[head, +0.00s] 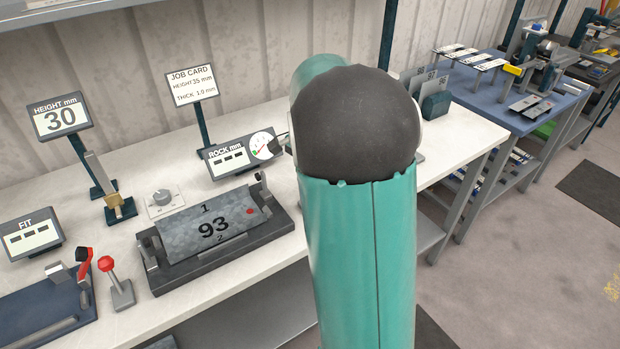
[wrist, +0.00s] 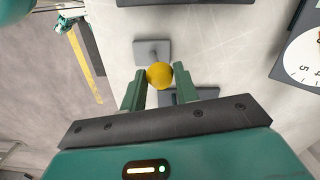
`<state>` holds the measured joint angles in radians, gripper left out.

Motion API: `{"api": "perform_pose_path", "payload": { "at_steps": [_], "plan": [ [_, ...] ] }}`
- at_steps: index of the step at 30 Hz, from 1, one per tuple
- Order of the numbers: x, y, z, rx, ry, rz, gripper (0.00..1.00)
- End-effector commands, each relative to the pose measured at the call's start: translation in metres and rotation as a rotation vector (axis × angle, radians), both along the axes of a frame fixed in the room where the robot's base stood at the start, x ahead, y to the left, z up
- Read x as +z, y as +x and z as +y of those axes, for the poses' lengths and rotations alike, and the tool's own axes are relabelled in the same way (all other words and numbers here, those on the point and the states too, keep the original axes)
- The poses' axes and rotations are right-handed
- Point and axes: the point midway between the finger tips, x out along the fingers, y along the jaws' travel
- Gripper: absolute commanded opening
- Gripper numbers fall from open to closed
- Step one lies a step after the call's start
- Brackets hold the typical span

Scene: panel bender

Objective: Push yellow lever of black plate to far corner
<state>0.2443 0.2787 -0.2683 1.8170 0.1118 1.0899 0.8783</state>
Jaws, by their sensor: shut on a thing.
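In the wrist view, the yellow ball knob (wrist: 159,75) of the lever sits between the two green fingers of my gripper (wrist: 160,80). My gripper is shut on this knob. A short grey stem runs from the knob toward a small grey plate (wrist: 140,48) on the white bench top. Another dark grey plate (wrist: 190,95) lies partly hidden behind my right finger and palm. I cannot tell for certain which is the black plate. In the head view, my arm hides the gripper and the yellow lever.
In the head view, the white bench (head: 250,270) holds a black fixture with sheet 93 (head: 215,228), a ROCK mm gauge (head: 228,158), a job card (head: 190,86) and a red-knobbed lever (head: 106,264). A blue table (head: 495,100) stands to the right. Open floor lies front right.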

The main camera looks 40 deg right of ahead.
Motion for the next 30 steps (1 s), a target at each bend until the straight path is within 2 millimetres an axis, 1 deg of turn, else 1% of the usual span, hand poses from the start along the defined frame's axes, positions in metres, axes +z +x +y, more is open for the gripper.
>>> {"api": "perform_pose_path", "payload": {
  "at_steps": [1,6,15,21,30],
  "plan": [
    [-0.001,0.005,0.0,0.002,0.001,0.033,0.0],
    [-0.004,0.016,-0.001,0.001,0.008,0.151,0.0],
    [-0.009,0.028,-0.001,0.001,0.015,0.294,0.0],
    [-0.01,0.031,-0.001,0.0,0.018,0.327,0.0],
    [-0.01,0.031,-0.001,0.001,0.019,0.329,0.0]
  ]
}}
